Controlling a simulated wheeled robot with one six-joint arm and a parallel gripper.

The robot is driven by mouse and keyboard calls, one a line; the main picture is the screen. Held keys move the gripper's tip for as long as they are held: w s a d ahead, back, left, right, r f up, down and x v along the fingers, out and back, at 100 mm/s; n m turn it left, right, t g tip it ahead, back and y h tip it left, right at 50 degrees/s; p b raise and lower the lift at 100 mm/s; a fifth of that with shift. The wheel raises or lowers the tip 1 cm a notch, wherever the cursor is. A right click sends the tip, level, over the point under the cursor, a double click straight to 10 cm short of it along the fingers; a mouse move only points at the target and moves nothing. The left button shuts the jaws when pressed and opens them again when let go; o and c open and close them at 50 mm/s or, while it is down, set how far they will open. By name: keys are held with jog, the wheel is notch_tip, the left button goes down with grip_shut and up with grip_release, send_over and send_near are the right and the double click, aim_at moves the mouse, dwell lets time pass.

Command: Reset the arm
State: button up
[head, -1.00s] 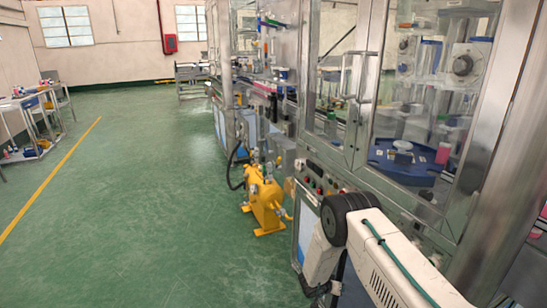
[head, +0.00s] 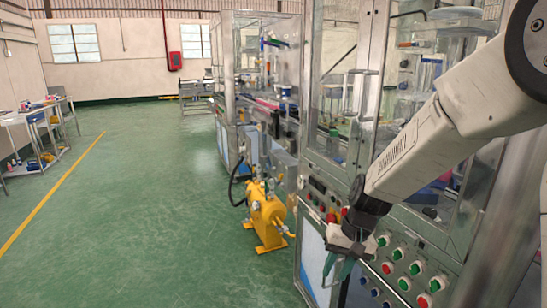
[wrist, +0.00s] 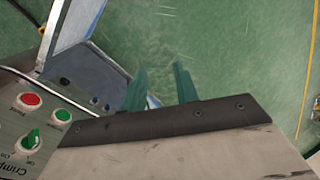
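My gripper (head: 342,268) hangs at the end of my white arm in the head view, in front of the machine's button panel (head: 405,270). In the wrist view, its two green fingers (wrist: 160,88) stand apart with nothing between them, so it is open and empty. The fingers point out over the green floor. In the head view, the arm hides part of the machine's glass and some of the panel.
The glass-walled crimping machine (head: 332,165) fills the right side. A yellow tank (head: 266,217) stands on the floor beside it. A trolley (head: 42,135) stands at the far left. The green floor (head: 150,220) between them is clear.

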jog(key=s+d+r+h, duration=0.1)
jog(key=s+d+r, duration=0.2)
jog(key=s+r, duration=0.2)
jog(key=s+d+r+t+h, duration=0.1)
jog(key=s+d+r, duration=0.3)
jog(key=s, duration=0.8)
jog(key=s+d+r+t+h, duration=0.1)
jog(key=s+d+r, duration=0.3)
jog(key=s+r, duration=0.4)
jog(key=shift+s+n, duration=0.3)
jog(key=shift+s, duration=0.45)
